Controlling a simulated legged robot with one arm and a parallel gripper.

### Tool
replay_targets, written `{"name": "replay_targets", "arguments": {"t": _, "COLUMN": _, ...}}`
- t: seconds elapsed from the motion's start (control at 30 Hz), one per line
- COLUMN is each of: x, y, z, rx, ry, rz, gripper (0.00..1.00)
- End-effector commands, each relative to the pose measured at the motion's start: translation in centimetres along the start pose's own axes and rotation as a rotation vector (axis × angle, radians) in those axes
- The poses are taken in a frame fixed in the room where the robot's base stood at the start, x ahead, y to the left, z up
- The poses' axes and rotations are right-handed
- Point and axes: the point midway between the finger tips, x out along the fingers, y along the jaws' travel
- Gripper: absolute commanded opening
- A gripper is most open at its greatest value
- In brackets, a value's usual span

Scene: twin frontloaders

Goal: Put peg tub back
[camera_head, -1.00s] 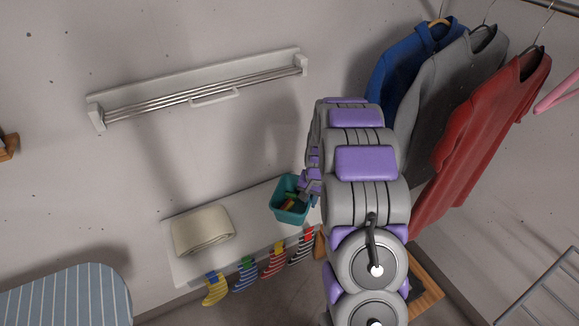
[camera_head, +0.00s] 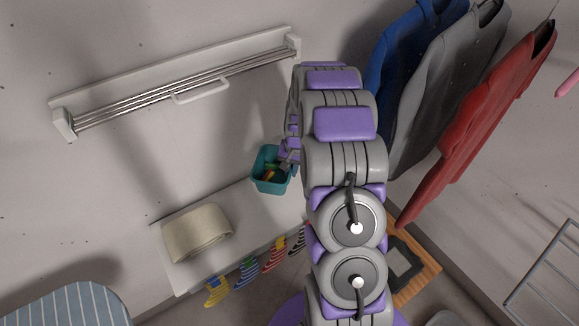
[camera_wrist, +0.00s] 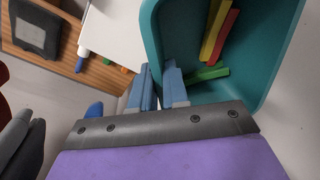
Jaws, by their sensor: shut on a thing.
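The peg tub is a teal open box (camera_head: 258,183) with coloured pegs inside, red, yellow and green. In the head view it shows at the right part of the white shelf (camera_head: 240,232), overlapping the shelf's back edge and the wall. Whether its base touches the shelf cannot be told. My gripper (camera_head: 288,157) is at the tub's right side. In the wrist view my gripper (camera_wrist: 160,78) is shut on the near wall of the tub (camera_wrist: 270,60), with one blue finger inside and one outside. The pegs (camera_wrist: 218,35) lie within.
A folded beige towel (camera_head: 197,233) lies on the shelf's left part. Striped socks (camera_head: 247,274) hang along its front. A drying rail (camera_head: 185,85) is on the wall above. Jackets (camera_head: 480,120) hang at right. A striped ironing board (camera_head: 65,306) is at lower left.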

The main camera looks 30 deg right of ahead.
Motion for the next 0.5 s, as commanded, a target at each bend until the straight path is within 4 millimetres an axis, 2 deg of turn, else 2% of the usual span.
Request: {"name": "replay_targets", "arguments": {"t": 0.5, "x": 4.8, "y": 0.5, "z": 0.0, "rx": 0.000, "ry": 0.001, "rz": 0.001, "gripper": 0.00}}
